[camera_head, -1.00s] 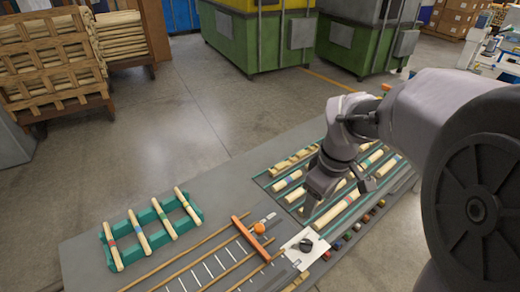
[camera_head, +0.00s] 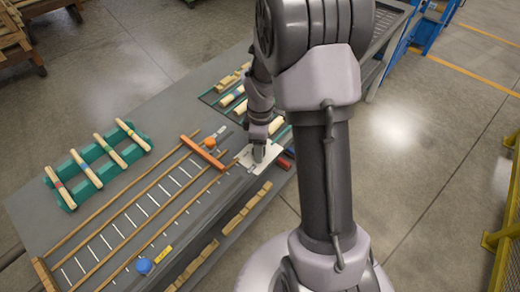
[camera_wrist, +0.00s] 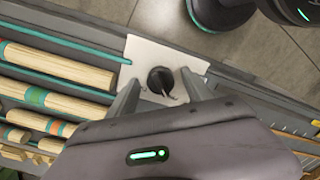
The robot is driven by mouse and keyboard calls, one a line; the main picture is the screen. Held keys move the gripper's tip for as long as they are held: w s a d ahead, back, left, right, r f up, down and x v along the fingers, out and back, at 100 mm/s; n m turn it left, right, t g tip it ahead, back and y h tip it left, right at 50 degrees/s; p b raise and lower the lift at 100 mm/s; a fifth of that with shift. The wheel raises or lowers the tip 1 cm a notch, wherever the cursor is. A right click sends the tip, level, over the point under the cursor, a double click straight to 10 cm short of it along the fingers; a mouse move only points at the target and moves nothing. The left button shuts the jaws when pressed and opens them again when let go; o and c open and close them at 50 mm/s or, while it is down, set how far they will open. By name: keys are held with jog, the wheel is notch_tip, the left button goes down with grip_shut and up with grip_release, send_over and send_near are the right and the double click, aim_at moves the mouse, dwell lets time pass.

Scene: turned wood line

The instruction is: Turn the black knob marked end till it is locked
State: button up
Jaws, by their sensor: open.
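The black knob (camera_wrist: 162,80) sits on a white plate (camera_wrist: 146,50) in the wrist view, with a small pointed tab toward the lower right. In the head view the white plate (camera_head: 244,161) is at the bench's near edge, and my gripper hides the knob. My gripper (camera_wrist: 160,77) is open, with one finger on each side of the knob and a gap showing on both sides. In the head view my gripper (camera_head: 258,156) is low over the plate. I cannot read any marking.
An orange bar (camera_head: 202,152) with an orange knob (camera_head: 210,143) lies across wooden rails left of the plate. A blue knob (camera_head: 144,265) is nearer the front. A green rack (camera_head: 68,196) holds several spindles. Turned wood pieces (camera_wrist: 60,65) lie beside the plate.

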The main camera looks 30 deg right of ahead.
grip_shut()
dwell(0.3)
jog(key=shift+m, duration=0.3)
jog(key=m, duration=0.3)
jog(key=shift+m+p, duration=0.3)
jog(key=shift+m, duration=0.1)
jog(key=m, duration=0.4)
jog(key=shift+a+m, duration=0.15)
jog(key=shift+m, duration=0.15)
jog(key=m, duration=0.4)
jog(key=shift+f, duration=0.1)
jog(key=shift+a+m+b, duration=0.15)
jog(key=shift+m+b, duration=0.35)
jog(key=shift+m, duration=1.9)
